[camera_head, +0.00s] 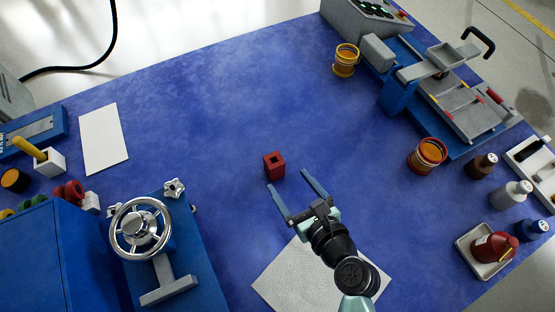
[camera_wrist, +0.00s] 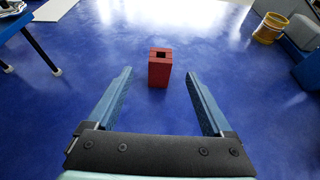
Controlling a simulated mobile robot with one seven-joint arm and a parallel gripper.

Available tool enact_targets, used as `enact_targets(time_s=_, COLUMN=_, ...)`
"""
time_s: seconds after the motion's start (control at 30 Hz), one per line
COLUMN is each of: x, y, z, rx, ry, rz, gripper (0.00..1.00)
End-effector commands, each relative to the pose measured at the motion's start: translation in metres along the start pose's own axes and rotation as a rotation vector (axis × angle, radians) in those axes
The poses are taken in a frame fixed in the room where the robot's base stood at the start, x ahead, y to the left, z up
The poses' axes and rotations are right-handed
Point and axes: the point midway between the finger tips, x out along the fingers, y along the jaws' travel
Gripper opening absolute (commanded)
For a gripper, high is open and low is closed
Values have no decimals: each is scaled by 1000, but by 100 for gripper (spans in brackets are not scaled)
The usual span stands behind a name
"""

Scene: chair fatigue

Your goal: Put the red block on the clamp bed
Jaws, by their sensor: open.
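The red block (camera_head: 274,166) stands upright on the blue table, with a dark square hole in its top. In the wrist view the red block (camera_wrist: 159,69) sits centred ahead of the fingers. My gripper (camera_head: 287,181) is open and empty, its blue fingers pointing at the block from the near side. In the wrist view the gripper (camera_wrist: 159,74) has a finger to each side of the block's line, with no visible contact. A grey bed (camera_head: 465,106) lies on the blue machine at the upper right; I cannot tell surely whether it is the clamp bed.
A blue fixture with a chrome handwheel (camera_head: 141,228) stands at lower left. A white textured sheet (camera_head: 282,283) lies beneath my arm. Yellow (camera_head: 345,61) and orange (camera_head: 428,155) ringed cups stand near the machine. Several bottles and trays line the right edge. The table around the block is clear.

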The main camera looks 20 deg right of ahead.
Motion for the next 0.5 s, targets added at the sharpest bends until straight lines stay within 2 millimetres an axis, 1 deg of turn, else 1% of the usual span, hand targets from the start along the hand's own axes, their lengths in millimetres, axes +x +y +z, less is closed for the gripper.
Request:
enact_targets(time_s=0.03, x=13, y=0, z=-2, rx=-1, ry=-3, rz=2, gripper=85)
enact_targets(time_s=0.13, x=30, y=0, z=-2, rx=-2, ry=-2, rz=1, gripper=85)
enact_targets(time_s=0.2, x=38, y=0, z=-2, rx=-4, ry=-2, rz=1, gripper=85)
enact_targets(time_s=0.37, x=47, y=0, z=-1, rx=-4, ry=-1, rz=0, gripper=85)
enact_targets(time_s=0.5, x=66, y=0, z=-5, rx=-5, ry=-3, rz=2, gripper=85)
